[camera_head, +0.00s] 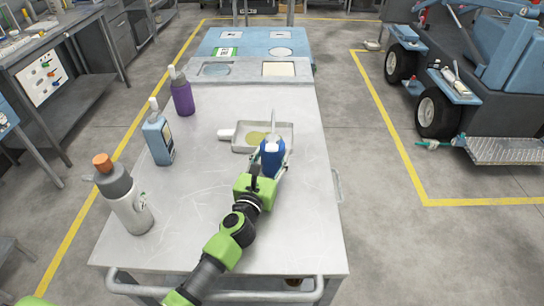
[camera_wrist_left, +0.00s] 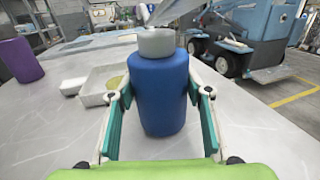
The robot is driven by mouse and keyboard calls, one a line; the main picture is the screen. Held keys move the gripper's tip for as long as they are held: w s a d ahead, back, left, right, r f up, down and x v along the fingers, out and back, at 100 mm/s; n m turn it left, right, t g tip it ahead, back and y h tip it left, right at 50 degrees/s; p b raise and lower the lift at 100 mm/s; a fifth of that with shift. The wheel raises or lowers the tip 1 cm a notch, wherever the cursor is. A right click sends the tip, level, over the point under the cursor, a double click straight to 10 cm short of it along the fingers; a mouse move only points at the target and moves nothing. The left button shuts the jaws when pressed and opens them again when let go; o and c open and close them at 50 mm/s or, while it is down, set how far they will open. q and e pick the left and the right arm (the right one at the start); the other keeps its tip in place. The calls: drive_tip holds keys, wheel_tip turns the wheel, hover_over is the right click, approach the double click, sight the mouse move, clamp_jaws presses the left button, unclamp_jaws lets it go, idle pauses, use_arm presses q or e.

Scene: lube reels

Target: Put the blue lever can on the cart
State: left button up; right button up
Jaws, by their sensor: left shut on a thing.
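The blue lever can (camera_head: 272,158) has a grey cap and a spout on top. It is upright over the right half of the grey metal top (camera_head: 225,225), which has a tubular rail at its near edge and looks like the cart. My left gripper (camera_head: 268,170) is shut on the can, with one finger on each side. In the left wrist view the can (camera_wrist_left: 159,95) stands between the teal finger pads of my gripper (camera_wrist_left: 160,125). I cannot tell whether its base touches the top. My right gripper is not in view.
A shallow tray (camera_head: 240,148) with yellowish liquid is just behind the can. A purple bottle (camera_head: 182,97), a blue-grey bottle (camera_head: 160,140) and a grey bottle with an orange cap (camera_head: 128,205) stand along the left. Grey and blue panels with cutouts (camera_head: 255,45) lie beyond. A blue vehicle (camera_head: 490,80) is at right.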

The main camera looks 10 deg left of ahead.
use_arm(q)
drive_tip(key=o, duration=1.5)
drive_tip(key=shift+o, duration=0.2)
drive_tip(key=s, duration=0.8)
drive_tip(key=s+a+b, duration=0.1)
drive_tip(key=s, duration=0.3)
